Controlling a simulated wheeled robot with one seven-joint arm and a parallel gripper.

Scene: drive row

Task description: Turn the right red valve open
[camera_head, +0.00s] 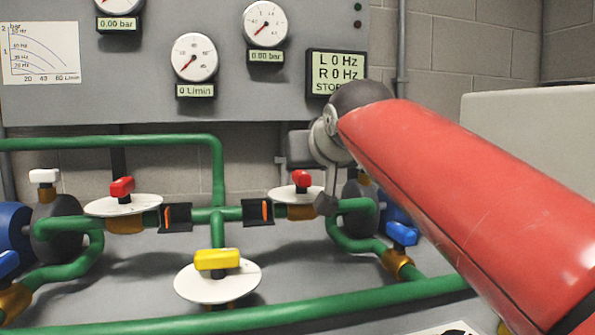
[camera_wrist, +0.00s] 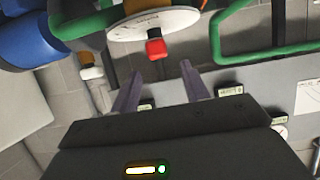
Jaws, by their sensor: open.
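The right red valve handle (camera_head: 302,179) stands above a round white disc (camera_head: 280,195) on the green pipe. In the wrist view, which is turned upside down, the red handle (camera_wrist: 156,48) sits below its white disc (camera_wrist: 150,24). My gripper (camera_wrist: 158,78) is open, with its two fingers apart and nothing between them. The handle is ahead of the fingertips, roughly between them in the picture; I see no contact. In the head view my red arm reaches in from the right, and its grey end is just right of the handle, with the fingers hard to make out.
The left red valve (camera_head: 122,187) and a yellow valve (camera_head: 217,260) are on the same green pipework (camera_head: 218,165). A blue handle (camera_head: 402,234) is to the right. The grey gauge panel (camera_head: 220,105) is behind and above, with a display (camera_head: 337,73) reading 0 Hz.

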